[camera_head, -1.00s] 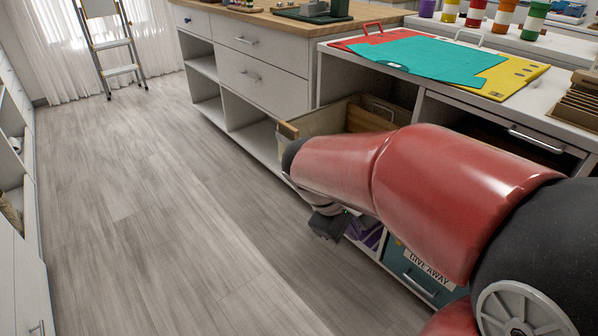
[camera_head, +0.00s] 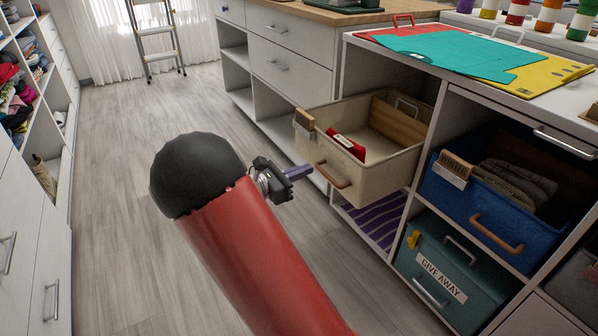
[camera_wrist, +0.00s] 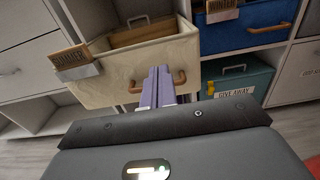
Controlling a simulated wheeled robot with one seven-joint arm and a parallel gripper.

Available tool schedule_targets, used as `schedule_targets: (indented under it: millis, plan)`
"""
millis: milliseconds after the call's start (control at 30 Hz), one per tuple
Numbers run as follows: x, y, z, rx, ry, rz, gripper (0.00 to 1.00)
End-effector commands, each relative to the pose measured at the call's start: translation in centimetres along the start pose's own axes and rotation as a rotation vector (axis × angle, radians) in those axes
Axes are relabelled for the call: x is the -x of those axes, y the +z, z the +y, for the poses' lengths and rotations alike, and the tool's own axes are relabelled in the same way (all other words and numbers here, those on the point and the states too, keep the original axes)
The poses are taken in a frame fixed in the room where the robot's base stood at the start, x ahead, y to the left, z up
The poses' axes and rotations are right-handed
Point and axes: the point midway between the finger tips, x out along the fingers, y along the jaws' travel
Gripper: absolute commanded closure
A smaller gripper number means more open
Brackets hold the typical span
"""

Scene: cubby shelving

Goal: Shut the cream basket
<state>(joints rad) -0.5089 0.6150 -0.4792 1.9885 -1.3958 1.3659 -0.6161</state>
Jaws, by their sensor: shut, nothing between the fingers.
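The cream basket (camera_head: 318,160) is pulled part way out of its cubby in the head view, with a brown handle (camera_head: 332,174) on its front. A wooden clip and label (camera_head: 305,122) hang at its front left corner, and a red item (camera_head: 346,146) lies inside. In the wrist view the cream basket (camera_wrist: 125,75) is ahead, with its front facing me. My gripper (camera_head: 308,171) is shut and empty, in front of the basket's front face. In the wrist view its purple fingers (camera_wrist: 158,85) overlap the basket front, right of the handle's left end; contact cannot be told.
A blue basket (camera_head: 440,192) sits in the cubby to the right, with a teal "GIVE AWAY" bin (camera_head: 412,258) below. Colored folders (camera_head: 450,58) lie on the shelf top. A stepladder (camera_head: 157,48) stands far back. The floor (camera_head: 120,200) to the left is clear.

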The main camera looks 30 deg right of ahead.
Motion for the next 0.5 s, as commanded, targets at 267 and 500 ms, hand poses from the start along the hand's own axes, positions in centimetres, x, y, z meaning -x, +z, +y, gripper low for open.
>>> schedule_targets:
  millis: [267, 500]
  plan:
    - [-6.2, -0.1, -0.1, 0.0, -0.006, 0.0, 1.0]
    - [-9.6, 0.0, -0.1, -0.001, -0.003, 0.001, 1.0]
